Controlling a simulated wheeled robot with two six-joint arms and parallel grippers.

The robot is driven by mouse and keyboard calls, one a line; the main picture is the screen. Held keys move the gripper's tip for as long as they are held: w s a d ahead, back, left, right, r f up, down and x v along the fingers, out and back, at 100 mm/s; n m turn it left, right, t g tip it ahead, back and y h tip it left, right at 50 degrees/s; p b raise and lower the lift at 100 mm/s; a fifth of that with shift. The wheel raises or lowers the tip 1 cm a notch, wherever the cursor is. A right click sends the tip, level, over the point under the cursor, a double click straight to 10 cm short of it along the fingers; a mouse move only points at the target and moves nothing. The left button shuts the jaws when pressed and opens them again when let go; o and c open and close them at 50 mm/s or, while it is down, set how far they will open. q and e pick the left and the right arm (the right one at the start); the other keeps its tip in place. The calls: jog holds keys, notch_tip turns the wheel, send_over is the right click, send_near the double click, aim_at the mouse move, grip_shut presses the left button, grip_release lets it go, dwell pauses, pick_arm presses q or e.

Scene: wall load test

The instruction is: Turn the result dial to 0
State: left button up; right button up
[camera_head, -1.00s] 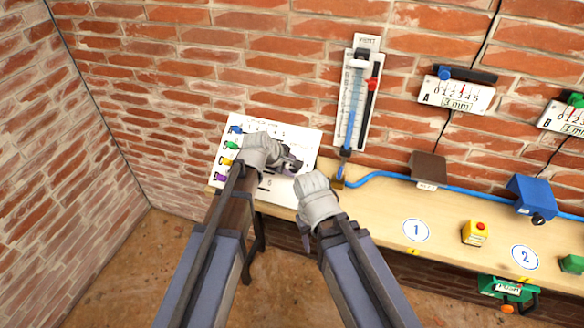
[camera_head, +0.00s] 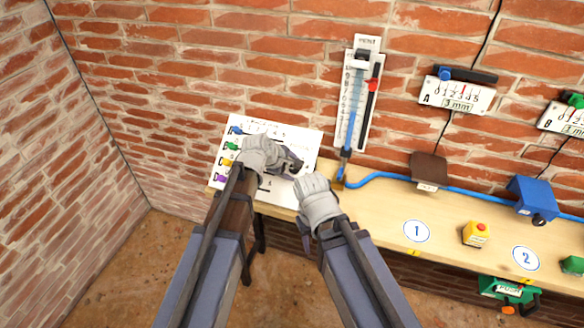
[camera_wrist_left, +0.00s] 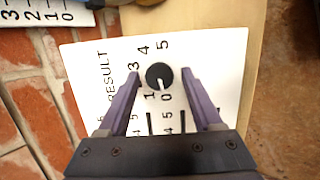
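The result dial (camera_wrist_left: 159,76) is a small black knob with a white pointer mark on the white board (camera_wrist_left: 105,55). In the left wrist view its pointer is directed toward the printed 0, at the lower right of the knob. The 2 is hidden, apparently behind a finger. My left gripper (camera_wrist_left: 159,74) is open, with one purple-grey finger on each side of the knob. Small gaps seem to show between fingers and knob. In the head view my left gripper (camera_head: 291,163) covers the dial.
The board (camera_head: 312,140) has coloured tags along its left edge and lies on a wooden bench (camera_head: 380,205). A wall scale (camera_head: 362,85) with a red slider stands behind. A blue tube (camera_head: 385,174) runs rightward past a brown block (camera_head: 428,168).

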pick_arm(q)
jog(key=shift+o, duration=0.3)
jog(key=shift+s+a+r+p, duration=0.15)
jog(key=shift+s+r+p, duration=0.1)
jog(key=shift+r+p, duration=0.25)
jog(key=p+v, duration=0.5)
jog(key=v, duration=0.1)
jog(key=shift+s+a+r, duration=0.2)
jog(key=shift+a, duration=0.05)
jog(key=s+a+f+m+g+y, duration=0.1)
jog(key=s+f+m+g+y, duration=0.1)
jog(key=s+m, duration=0.6)
jog(key=s+a+f+m+g+y, duration=0.1)
jog(key=s+m+g+y, duration=0.3)
jog(key=s+m, duration=0.5)
jog(key=shift+s+a+f, duration=0.25)
jog(key=shift+s+f, duration=0.45)
jog(key=shift+s, duration=0.85)
